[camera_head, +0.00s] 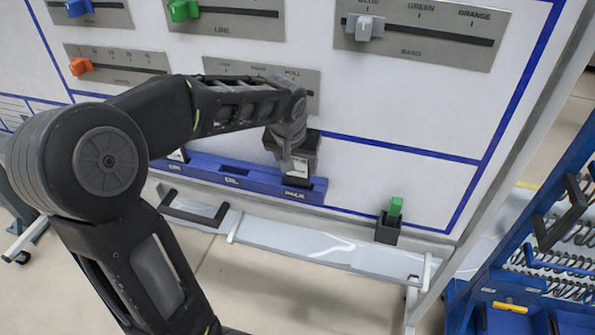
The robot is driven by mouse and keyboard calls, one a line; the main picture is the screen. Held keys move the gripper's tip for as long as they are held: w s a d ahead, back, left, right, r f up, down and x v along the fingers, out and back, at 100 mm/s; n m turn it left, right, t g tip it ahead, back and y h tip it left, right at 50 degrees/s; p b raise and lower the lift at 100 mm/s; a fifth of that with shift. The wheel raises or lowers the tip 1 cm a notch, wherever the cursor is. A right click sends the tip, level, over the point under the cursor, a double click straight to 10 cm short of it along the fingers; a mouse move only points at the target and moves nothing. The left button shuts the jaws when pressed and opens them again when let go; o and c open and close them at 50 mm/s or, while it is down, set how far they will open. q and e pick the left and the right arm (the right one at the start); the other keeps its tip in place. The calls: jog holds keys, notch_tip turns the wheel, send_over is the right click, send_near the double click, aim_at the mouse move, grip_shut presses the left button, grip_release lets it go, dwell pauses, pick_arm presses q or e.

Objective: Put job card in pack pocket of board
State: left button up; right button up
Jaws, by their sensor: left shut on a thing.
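My left gripper (287,158) reaches in from the left to the white board (400,112) and is shut on the job card (299,166), a pale card with a dark upper part. The gripper covers part of the card. The card is upright over the pack pocket (297,195), the rightmost in the blue pocket strip (257,186). Its lower end meets the pocket's top; I cannot tell how deep it sits. The middle pocket (233,170) looks empty. My right gripper is out of view.
Sliders with blue, green, orange and grey knobs (363,28) sit higher on the board. A small dark holder (387,230) with a green piece is at the lower right. A pale ledge (290,243) runs below. A blue rack (545,240) with hooks stands at the right.

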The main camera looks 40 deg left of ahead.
aim_at(297, 170)
pick_arm(q)
jog(key=shift+f, duration=1.65)
jog(key=shift+f, duration=0.1)
jog(key=o, duration=1.4)
jog(key=shift+c, duration=0.2)
jog(key=shift+r, duration=0.3)
jog(key=v, duration=1.1)
jog(key=shift+s+r+b, duration=0.2)
jog(key=shift+r+b, duration=0.1)
jog(key=shift+r, duration=0.05)
